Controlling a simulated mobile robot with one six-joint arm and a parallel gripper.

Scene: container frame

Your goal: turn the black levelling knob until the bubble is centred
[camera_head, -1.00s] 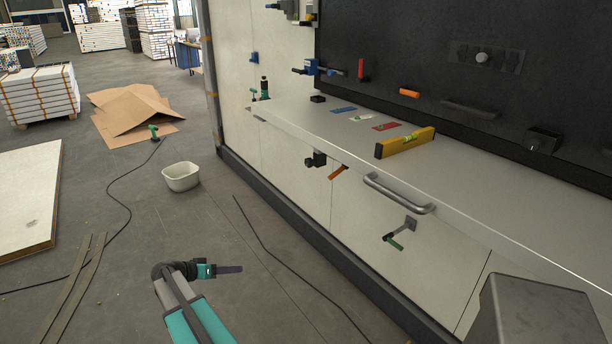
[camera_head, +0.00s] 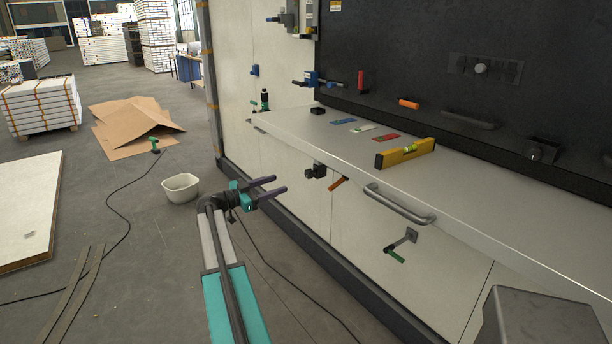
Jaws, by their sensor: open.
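A yellow spirit level (camera_head: 405,153) lies on the grey bench top (camera_head: 470,190); its bubble is too small to read. A black knob-like part (camera_head: 316,171) sits under the bench's front edge, left of an orange lever (camera_head: 338,183). Another dark knob (camera_head: 536,153) sits on a block at the black back panel. I cannot tell for sure which is the levelling knob. My gripper (camera_head: 280,184) is open and empty, in front of the white bench front. In the picture its fingers point right, to the left of the black part under the edge, apart from it.
A bar handle (camera_head: 399,204) and a green-handled crank (camera_head: 401,245) stick out from the bench front. A white tub (camera_head: 181,188) stands on the floor left of my gripper. A dark cable (camera_head: 290,280) lies on the floor. Small coloured plates (camera_head: 387,137) lie on the bench.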

